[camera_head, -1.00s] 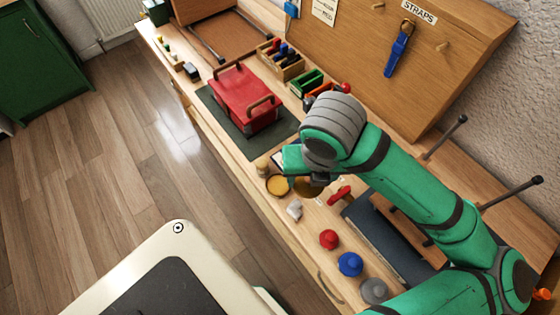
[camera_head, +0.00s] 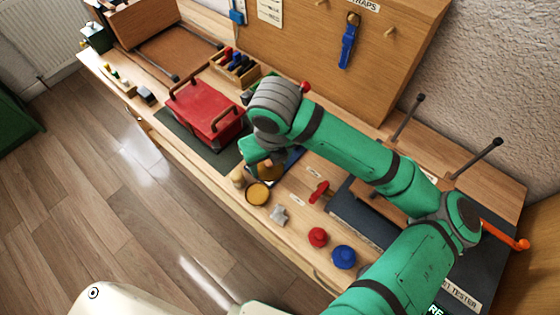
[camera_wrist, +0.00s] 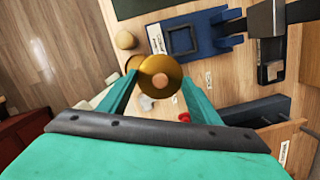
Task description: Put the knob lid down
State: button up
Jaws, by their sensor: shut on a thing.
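The knob lid (camera_wrist: 174,68) is a round brass disc with a pale copper-coloured knob in its middle. My gripper (camera_wrist: 161,78) is shut on it, with a teal finger on either side. In the head view the lid (camera_head: 268,172) shows just under my gripper (camera_head: 262,160), partly hidden by it. It appears held above the bench, but its exact height is unclear. A round yellow dish (camera_head: 257,194) lies on the bench in front of the lid. In the wrist view the lid partly hides a round brownish thing (camera_wrist: 132,62).
A small wooden knob-like piece (camera_head: 237,177) stands beside the dish. A blue frame (camera_wrist: 212,22) lies close to the lid. The red toolbox (camera_head: 205,108) is to the left. A grey-white fitting (camera_head: 279,215), a red knob (camera_head: 317,237) and a blue knob (camera_head: 343,257) stand to the right.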

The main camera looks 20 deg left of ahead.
jog(key=w+f, duration=0.3)
jog(key=w+d+f, duration=0.1)
jog(key=w+f, duration=0.1)
jog(key=f, duration=0.1)
jog(key=shift+w+d, duration=0.1)
jog(key=shift+w, duration=0.3)
jog(key=shift+w+f, duration=0.15)
jog(key=shift+f, duration=0.75)
jog(key=shift+w+f, duration=0.1)
jog(key=shift+f, duration=0.8)
jog(key=o, duration=1.1)
jog(key=shift+c, duration=0.2)
notch_tip(320, 180, up, 12)
jog(key=s+d, duration=0.1)
jog(key=shift+d, duration=0.2)
jog(key=shift+s+a+f, duration=0.1)
jog(key=shift+s+a, duration=0.05)
jog(key=shift+s, duration=0.05)
